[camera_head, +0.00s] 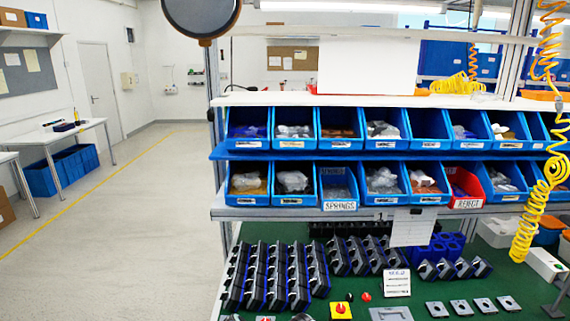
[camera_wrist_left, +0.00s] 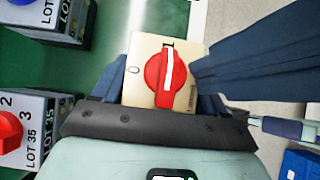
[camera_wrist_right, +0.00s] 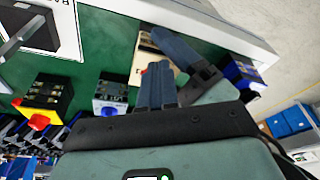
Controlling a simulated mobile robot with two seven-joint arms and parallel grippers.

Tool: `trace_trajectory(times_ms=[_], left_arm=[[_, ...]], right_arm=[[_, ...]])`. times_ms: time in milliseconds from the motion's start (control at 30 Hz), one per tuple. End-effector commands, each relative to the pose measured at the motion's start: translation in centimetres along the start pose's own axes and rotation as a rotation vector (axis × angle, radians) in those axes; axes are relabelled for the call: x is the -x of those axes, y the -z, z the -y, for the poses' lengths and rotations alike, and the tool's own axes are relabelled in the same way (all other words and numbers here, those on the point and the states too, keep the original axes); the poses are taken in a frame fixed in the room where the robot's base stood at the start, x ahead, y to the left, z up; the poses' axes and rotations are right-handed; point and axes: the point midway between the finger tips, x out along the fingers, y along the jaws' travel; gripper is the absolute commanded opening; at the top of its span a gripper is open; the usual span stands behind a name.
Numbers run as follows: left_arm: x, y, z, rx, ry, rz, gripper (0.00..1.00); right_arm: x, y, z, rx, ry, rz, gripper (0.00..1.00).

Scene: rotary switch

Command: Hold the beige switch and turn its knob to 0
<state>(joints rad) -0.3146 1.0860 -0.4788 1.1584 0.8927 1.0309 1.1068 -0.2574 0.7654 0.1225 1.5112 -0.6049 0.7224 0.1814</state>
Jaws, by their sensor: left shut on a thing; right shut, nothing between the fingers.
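The beige switch (camera_wrist_left: 152,92) sits between the fingers of my left gripper (camera_wrist_left: 160,88), which is shut on it. Its red knob (camera_wrist_left: 160,76) faces the left wrist camera. The knob's white line points up toward the mark 1 at the top edge; the mark 0 is on the left of the face. The switch also shows in part in the right wrist view (camera_wrist_right: 143,64). My right gripper (camera_wrist_right: 157,66) is shut and empty, its fingertips close to the red knob. Whether they touch it I cannot tell. Neither gripper shows in the head view.
A yellow switch with a red knob (camera_wrist_right: 41,105) and a grey switch (camera_wrist_right: 111,91) stand on the green bench top. Another grey switch (camera_wrist_left: 40,118) is left of the held one. Blue bins (camera_head: 340,185) line the shelves behind the bench.

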Motion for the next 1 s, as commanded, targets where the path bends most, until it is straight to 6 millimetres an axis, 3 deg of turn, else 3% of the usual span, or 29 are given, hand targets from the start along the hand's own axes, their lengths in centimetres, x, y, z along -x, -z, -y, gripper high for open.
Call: trace_trajectory(times_ms=[1000], left_arm=[[0.0, -0.1, 0.0, -0.001, 0.001, 0.001, 0.41]], right_arm=[[0.0, 0.0, -2.2, -0.001, -0.001, -0.001, 0.00]])
